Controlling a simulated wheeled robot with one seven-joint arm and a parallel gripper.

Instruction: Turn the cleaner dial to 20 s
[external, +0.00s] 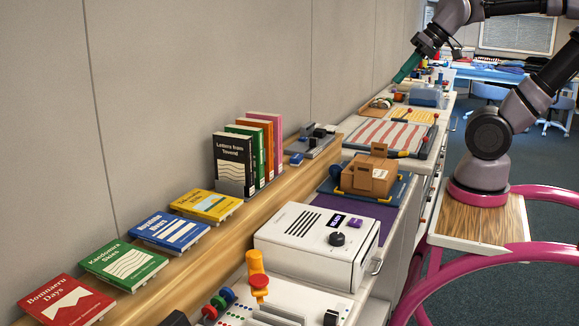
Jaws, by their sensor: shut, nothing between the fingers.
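A white box-shaped machine (300,250) stands on the counter at lower middle, and it looks like the cleaner. A round black dial (337,239) sits on its top near the right front edge. A small dark display (338,221) and a purple patch (355,223) lie behind the dial. The scale and pointer are too small to read. My gripper (398,78) has teal fingers and points down-left over the far end of the counter. It is shut, empty and well away from the machine and dial.
A cardboard box (368,176) on a blue tray and a striped mat (390,134) lie between the machine and my gripper. A yellow-orange upright piece (257,272) stands close in front of the machine. A wooden shelf (190,236) with books runs along the wall.

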